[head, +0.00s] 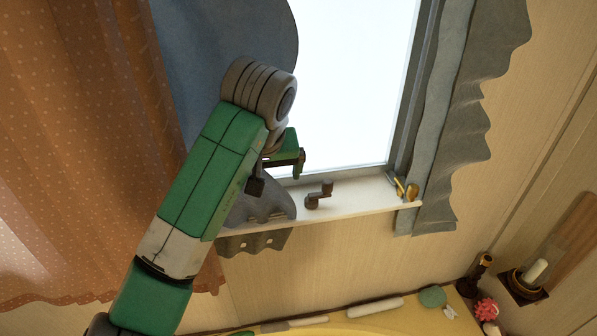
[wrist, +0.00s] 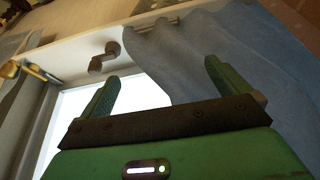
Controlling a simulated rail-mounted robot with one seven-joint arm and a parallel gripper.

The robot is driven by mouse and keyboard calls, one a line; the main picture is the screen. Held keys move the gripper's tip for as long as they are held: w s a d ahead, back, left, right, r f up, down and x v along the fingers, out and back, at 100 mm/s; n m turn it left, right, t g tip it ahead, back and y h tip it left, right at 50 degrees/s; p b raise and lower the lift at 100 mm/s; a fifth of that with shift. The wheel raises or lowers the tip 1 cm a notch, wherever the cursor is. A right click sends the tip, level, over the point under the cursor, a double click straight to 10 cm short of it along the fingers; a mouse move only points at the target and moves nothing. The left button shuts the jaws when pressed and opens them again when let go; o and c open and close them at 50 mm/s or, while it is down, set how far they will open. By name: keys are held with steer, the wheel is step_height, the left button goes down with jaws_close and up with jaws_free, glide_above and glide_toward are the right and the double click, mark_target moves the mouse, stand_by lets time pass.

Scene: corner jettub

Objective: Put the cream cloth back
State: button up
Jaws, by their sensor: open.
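I cannot make out a cloth that is clearly cream in either view. The cloth closest to my gripper (head: 277,174) is a blue-grey curtain (head: 262,207), hanging at the left side of the window over the sill. My gripper is open just above the sill, beside this curtain. In the wrist view, the curtain (wrist: 190,55) shows beyond and partly between the spread fingers (wrist: 160,75); I cannot tell whether they touch it. My arm hides part of the curtain in the head view.
A dark crank handle (head: 319,195) stands on the white sill (head: 350,197), right of my gripper. A brass latch (head: 404,188) is at the sill's right end. An orange dotted curtain (head: 75,130) hangs left. Several small items, including a pale roll (head: 375,307), line the yellow tub edge (head: 420,322).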

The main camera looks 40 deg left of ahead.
steer(key=w+d+r+m+t+h, duration=0.1)
steer(key=w+d+r+m+t, duration=0.15)
steer(key=d, duration=0.55)
steer(key=w+d+r+m+t+h, duration=0.1)
steer(key=w+d+r+m+t, duration=0.2)
steer(key=d, duration=0.6)
steer(key=w+d+r+m+t+h, duration=0.1)
steer(key=w+d+r+t, duration=0.15)
steer(key=d+t, duration=0.4)
steer(key=s+d+r+m+t+h, duration=0.2)
steer(key=s+d+r+t, duration=0.3)
steer(key=s+d+r, duration=0.5)
steer(key=s+r+t+y+p, duration=0.2)
steer(key=s+r+t+p, duration=0.1)
steer(key=s+r, duration=0.5)
steer(key=shift+s+d+m+t, duration=0.15)
steer(key=shift+s+m+t, duration=0.2)
steer(key=shift+s+t, duration=1)
